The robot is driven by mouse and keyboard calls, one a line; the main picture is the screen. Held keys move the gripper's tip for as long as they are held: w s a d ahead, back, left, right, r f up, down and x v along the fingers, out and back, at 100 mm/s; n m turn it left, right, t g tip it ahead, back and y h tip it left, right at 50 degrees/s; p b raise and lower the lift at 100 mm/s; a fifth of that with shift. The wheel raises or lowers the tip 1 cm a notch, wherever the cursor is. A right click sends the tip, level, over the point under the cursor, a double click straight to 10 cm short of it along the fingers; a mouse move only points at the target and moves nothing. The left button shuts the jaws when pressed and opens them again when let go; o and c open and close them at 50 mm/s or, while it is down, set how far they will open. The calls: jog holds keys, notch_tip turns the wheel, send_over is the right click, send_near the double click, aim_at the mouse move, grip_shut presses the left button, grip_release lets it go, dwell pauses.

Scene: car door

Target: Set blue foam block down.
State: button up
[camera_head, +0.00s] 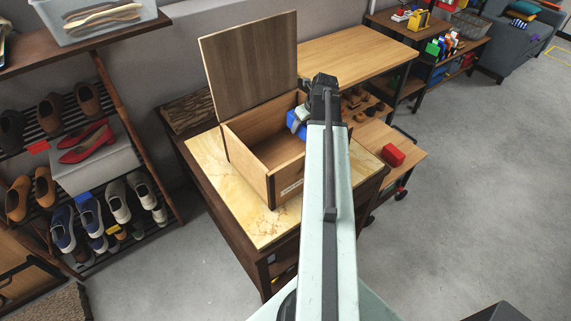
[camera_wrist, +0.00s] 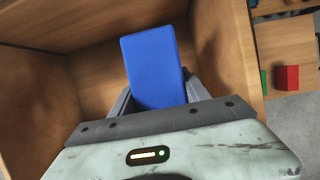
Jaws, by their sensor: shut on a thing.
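The blue foam block (camera_wrist: 153,66) is between the jaws of my gripper (camera_wrist: 158,98) in the wrist view, and its far end sticks out past them. In the head view the blue foam block (camera_head: 298,120) shows over the right part of an open wooden box (camera_head: 249,182), partly hidden by my arm. My gripper (camera_head: 306,114) is shut on it. The box's lid (camera_head: 250,62) stands up at the back. In the wrist view the box's wooden walls (camera_wrist: 228,45) surround the block; I cannot tell whether it touches the floor.
The box stands on a marble-topped table (camera_head: 208,157). A red block (camera_head: 393,155) lies on a low wooden surface at the right and also shows in the wrist view (camera_wrist: 287,78). A shoe rack (camera_head: 90,150) stands at the left.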

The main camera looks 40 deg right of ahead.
aim_at(299, 148)
notch_tip(299, 148, down, 10)
jog(key=b, duration=1)
jog(key=shift+s+f, duration=0.1)
jog(key=shift+f, duration=0.05)
jog(key=shift+r, duration=0.25)
jog(key=shift+f, duration=0.25)
jog(key=o, duration=1.5)
jog(key=shift+r, duration=0.1)
jog(key=shift+s+r+p, duration=0.1)
jog(key=shift+r+p, duration=0.35)
jog(key=shift+r, duration=0.05)
jog(key=p+v, duration=1)
jog(key=v, duration=0.1)
jog(key=shift+s+r+p, duration=0.15)
jog(key=shift+r+p, duration=0.05)
jog(key=shift+p, duration=0.1)
jog(key=shift+f, duration=0.1)
